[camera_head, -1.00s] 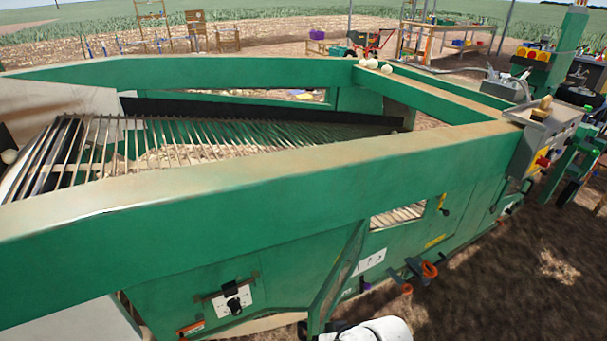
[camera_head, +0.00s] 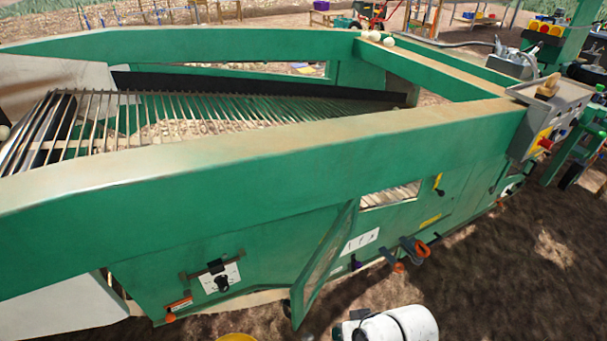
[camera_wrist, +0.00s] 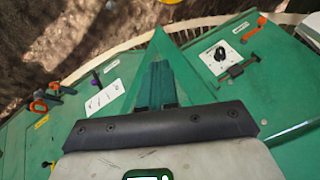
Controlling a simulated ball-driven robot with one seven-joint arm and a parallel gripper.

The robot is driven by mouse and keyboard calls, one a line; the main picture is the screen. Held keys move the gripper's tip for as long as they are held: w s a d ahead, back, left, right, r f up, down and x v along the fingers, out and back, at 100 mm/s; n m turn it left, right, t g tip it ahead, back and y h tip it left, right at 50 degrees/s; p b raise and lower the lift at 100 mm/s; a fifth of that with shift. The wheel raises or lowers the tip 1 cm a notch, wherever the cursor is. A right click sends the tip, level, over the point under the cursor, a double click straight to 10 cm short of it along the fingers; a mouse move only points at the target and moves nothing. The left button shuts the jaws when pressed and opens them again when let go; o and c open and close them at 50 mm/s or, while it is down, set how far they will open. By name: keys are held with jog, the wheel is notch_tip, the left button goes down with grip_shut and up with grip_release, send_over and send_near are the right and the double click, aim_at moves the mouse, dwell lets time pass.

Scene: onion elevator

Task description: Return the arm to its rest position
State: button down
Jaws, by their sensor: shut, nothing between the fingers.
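In the head view, white rounded parts of my arm (camera_head: 400,325) show at the bottom edge, low beside the machine; the gripper itself is not seen there.
The flap (camera_head: 322,265) stands out from the machine's side. A black knob on a white plate (camera_head: 221,281) and an orange-and-dark clamp (camera_head: 415,248) are also there. A yellow round thing (camera_head: 238,338) is cut off at the bottom. Bare soil lies to the right.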

jog(key=s+d+r+m+g+h, duration=0.1)
jog(key=s+d+h, duration=0.1)
jog(key=s+d, duration=0.7)
jog(key=s+d+r+m+g+h, duration=0.1)
jog(key=s+d+r+h, duration=0.1)
jog(key=s+d, duration=0.7)
jog(key=s+h, duration=0.1)
jog(key=s, duration=0.4)
jog(key=shift+s+d+r+m+g, duration=0.2)
jog(key=shift+d+r+m+g, duration=0.05)
jog(key=shift+d+m+g, duration=0.05)
